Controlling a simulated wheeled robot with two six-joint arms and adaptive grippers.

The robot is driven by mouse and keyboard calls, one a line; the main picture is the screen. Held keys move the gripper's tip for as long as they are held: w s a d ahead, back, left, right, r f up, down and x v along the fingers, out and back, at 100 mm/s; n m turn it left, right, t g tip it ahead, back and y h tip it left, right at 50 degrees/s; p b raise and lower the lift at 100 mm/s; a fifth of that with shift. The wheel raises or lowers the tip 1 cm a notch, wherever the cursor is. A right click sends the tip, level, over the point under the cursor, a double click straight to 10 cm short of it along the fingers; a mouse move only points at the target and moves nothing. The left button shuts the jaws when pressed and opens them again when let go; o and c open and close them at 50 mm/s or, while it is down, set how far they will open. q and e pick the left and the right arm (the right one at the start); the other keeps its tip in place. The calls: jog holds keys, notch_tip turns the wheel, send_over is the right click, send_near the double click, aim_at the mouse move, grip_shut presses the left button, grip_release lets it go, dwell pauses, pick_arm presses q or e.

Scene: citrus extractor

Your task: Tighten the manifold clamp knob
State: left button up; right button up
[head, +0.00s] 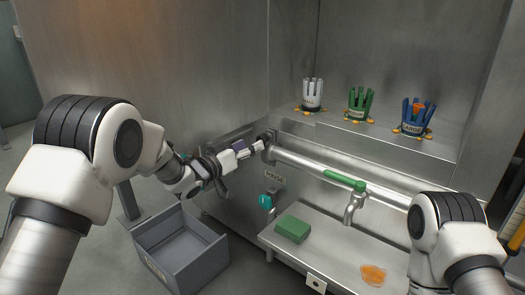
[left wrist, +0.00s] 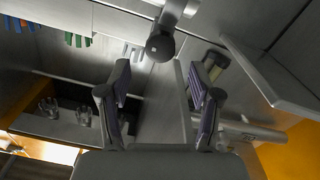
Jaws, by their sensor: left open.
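The manifold is a silver pipe (head: 310,162) along the steel wall in the head view. A dark round knob (head: 267,138) sits at its left end, partly hidden by my gripper. In the left wrist view a dark round knob end (left wrist: 160,46) shows just beyond and between the fingertips. My left gripper (head: 253,149) is open, pointing at this end of the pipe. In the left wrist view its two fingers (left wrist: 159,70) stand apart with nothing between them; I cannot tell whether they touch the knob. My right arm shows at the lower right, its gripper out of view.
A green lever (head: 345,181) and a spout (head: 353,207) are on the pipe. A teal knob (head: 265,201) is below. A steel tray (head: 325,252) holds a green sponge (head: 292,229) and orange peel (head: 373,275). A grey bin (head: 180,249) stands left. Several cups (head: 312,94) line the shelf.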

aim_at(262, 139)
pick_arm(q)
jog(key=b+x, duration=0.1)
jog(key=x, duration=0.5)
jog(key=shift+f+b, duration=0.15)
jog(key=shift+b, duration=0.25)
jog(key=c, duration=1.2)
jog(key=shift+o, duration=0.2)
jog(key=shift+s+m+p, duration=0.1)
jog(key=shift+m+p, duration=1.1)
jog(key=shift+m, duration=0.1)
jog(key=shift+m+p, duration=0.45)
jog(key=shift+m, duration=0.55)
jog(key=shift+d+m, duration=0.1)
jog(key=shift+m, duration=0.9)
